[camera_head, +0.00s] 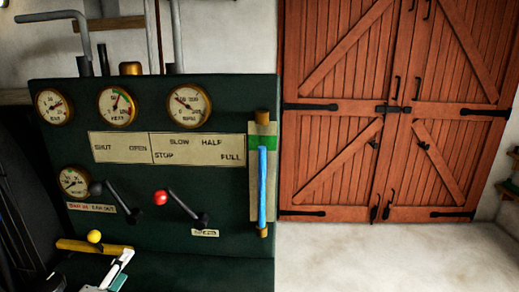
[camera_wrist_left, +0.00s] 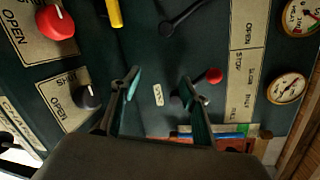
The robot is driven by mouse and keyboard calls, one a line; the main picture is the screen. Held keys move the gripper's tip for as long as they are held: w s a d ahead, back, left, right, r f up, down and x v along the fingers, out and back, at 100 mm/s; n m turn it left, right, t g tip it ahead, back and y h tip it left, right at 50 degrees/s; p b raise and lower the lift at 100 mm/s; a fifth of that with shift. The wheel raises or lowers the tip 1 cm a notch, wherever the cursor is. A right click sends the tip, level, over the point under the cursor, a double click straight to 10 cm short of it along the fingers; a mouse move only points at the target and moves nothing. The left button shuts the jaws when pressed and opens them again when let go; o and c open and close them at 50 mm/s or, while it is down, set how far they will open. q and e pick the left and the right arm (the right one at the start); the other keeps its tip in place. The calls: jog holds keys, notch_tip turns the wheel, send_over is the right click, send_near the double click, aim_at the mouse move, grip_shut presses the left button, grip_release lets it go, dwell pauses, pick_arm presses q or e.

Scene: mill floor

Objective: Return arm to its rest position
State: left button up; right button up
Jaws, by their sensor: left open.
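My left gripper (camera_head: 118,271) shows at the bottom left of the head view, low in front of the dark green control panel (camera_head: 225,105). In the left wrist view my left gripper (camera_wrist_left: 160,85) has its two fingers spread, with nothing between them. The panel face lies beyond the fingers. A red-knobbed lever (camera_head: 160,197) and a black-knobbed lever (camera_head: 96,188) stand on the panel above the gripper, apart from it. The red lever knob also shows near the right finger in the left wrist view (camera_wrist_left: 213,75). My right gripper is in neither view.
A yellow ball knob (camera_head: 94,236) and a yellow bar (camera_head: 92,247) are close to the left gripper. Gauges (camera_head: 117,105) and a blue sight tube (camera_head: 262,188) are on the panel. The wrist view shows a red knob (camera_wrist_left: 55,22) and black knob (camera_wrist_left: 86,97). Floor (camera_head: 390,255) at right is clear.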

pick_arm(q)
jog(key=s+a+f+n+g+y, duration=0.25)
jog(key=s+f+n+g, duration=0.65)
jog(key=s+f+n, duration=0.8)
jog(key=d+f+t+h, duration=0.3)
jog(key=d+f+h, duration=0.3)
jog(key=d+f, duration=0.8)
jog(key=shift+d+t, duration=0.4)
jog(key=shift+d, duration=0.85)
